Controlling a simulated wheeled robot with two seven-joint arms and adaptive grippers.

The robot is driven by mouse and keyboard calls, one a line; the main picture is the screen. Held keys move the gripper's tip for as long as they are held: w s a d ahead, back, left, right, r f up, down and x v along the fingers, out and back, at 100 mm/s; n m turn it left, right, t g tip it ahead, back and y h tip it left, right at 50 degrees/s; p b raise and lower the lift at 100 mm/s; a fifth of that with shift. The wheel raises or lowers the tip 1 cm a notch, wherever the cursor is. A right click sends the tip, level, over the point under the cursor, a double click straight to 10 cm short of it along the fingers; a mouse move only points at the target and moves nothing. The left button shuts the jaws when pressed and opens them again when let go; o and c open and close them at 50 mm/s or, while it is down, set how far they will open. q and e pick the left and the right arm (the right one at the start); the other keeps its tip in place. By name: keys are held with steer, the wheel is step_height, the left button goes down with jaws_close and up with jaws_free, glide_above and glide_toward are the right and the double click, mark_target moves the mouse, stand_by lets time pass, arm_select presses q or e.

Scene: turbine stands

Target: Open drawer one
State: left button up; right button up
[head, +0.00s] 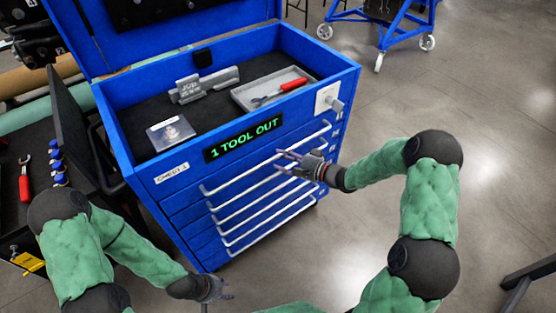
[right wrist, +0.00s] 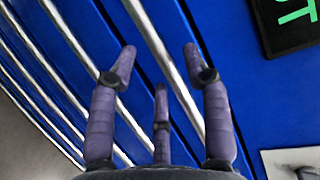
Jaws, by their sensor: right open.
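The blue tool chest (head: 118,112) stands in the middle of the head view with its lid up. Its front carries a stack of shut drawers with long silver handles. The top drawer's handle (head: 235,176) lies just under the green-lit "1 TOOL OUT" sign (head: 243,138). My right gripper (head: 281,161) is open at the right half of this handle. In the right wrist view, the top bar (right wrist: 160,58) passes between my spread fingers (right wrist: 160,55); I cannot tell if they touch it.
A dark bench with tools (head: 25,180) stands at left. A blue wheeled stand (head: 400,35) is behind.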

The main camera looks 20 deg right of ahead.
arm_select(q)
steer(key=shift+f+b, duration=0.3)
steer(key=shift+f, duration=0.15)
arm_select(e)
steer(key=shift+x, duration=1.3)
steer(key=shift+c, duration=0.3)
jaws_close()
arm_select(q)
steer(key=shift+r, duration=0.15)
arm_select(e)
steer(key=shift+s, duration=0.15)
